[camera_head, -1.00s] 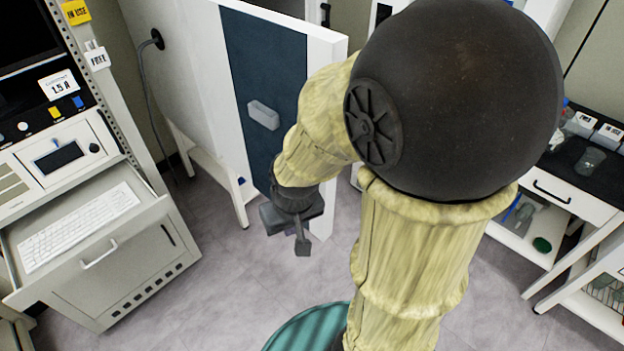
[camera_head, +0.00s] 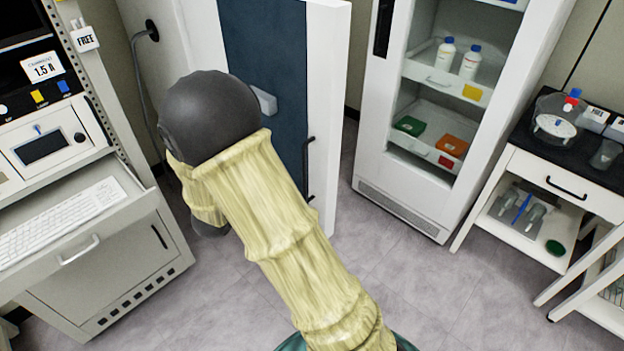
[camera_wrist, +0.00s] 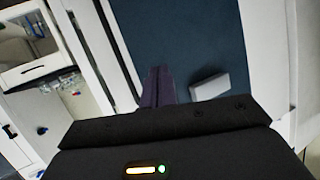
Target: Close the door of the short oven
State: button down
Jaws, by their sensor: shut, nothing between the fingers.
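The short oven's white cabinet (camera_head: 185,40) stands at the back left in the head view. A tall white door-like panel (camera_head: 328,100) with a blue face (camera_head: 255,45) stands out from it, apparently the door standing open. A pale grey block (camera_head: 265,100) is on the blue face, and a black handle (camera_head: 308,165) is near its right edge. In the head view my arm hides my gripper and part of the blue face. In the wrist view my gripper (camera_wrist: 158,72) is shut and empty in front of the blue face (camera_wrist: 195,40), left of the grey block (camera_wrist: 210,87). Contact cannot be told.
At left is a rack with a pulled-out keyboard drawer (camera_head: 95,262), close to my arm. A tall white cabinet (camera_head: 400,190) with bottles stands right of the panel. A side table (camera_head: 560,150) with glassware is at far right. Grey floor (camera_head: 420,280) between is clear.

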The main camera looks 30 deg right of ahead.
aim_at(320, 164)
jog(key=s+f+m+g+h+b, duration=0.2)
jog(key=s+m+g+h, duration=0.1)
jog(key=s+h, duration=0.2)
jog(key=shift+s+d+g+h, duration=0.2)
jog(key=shift+s+g+h, duration=0.15)
jog(key=shift+h, duration=0.65)
jog(key=shift+f, duration=0.1)
jog(key=x, duration=1.4)
jog(key=shift+w+p, duration=0.1)
jog(key=shift+p, duration=0.25)
